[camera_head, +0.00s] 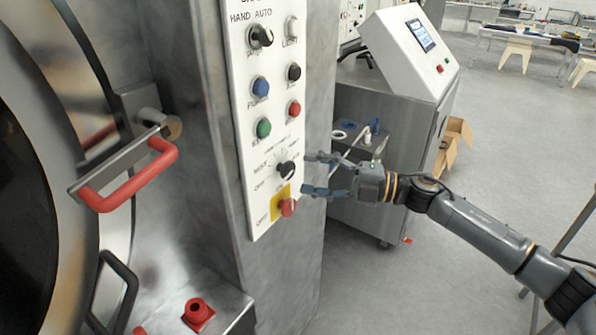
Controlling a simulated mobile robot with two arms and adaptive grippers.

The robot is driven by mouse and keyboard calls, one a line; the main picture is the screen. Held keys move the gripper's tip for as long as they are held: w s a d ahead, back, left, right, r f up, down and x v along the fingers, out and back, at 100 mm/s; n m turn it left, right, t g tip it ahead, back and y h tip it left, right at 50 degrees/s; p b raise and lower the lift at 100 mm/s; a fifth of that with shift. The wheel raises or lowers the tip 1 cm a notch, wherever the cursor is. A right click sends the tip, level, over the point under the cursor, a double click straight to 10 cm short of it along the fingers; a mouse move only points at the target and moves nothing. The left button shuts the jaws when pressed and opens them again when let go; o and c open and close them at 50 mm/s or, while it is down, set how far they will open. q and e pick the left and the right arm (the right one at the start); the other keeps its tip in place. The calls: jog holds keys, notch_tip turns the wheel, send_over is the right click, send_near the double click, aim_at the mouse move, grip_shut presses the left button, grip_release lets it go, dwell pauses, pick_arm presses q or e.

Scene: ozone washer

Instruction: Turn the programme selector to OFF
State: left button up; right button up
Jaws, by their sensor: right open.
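The programme selector (286,169) is a black knob with a white mark, low on the white control panel (259,209) of the washer. Printed labels ring it; OFF is printed to its lower left, and the knob's exact setting is too small to tell. My right gripper (304,174) is just right of the knob, its two fingers apart, one above and one below the knob's height. I cannot tell whether a fingertip touches the knob. My left gripper is not in view.
A red switch on a yellow plate (277,204) sits just below the selector. Coloured buttons and another black knob (260,36) are above. A red door handle (130,180) juts out at left. A grey cabinet with a screen (420,36) stands behind my right gripper.

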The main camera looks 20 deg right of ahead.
jog(key=v, duration=0.8)
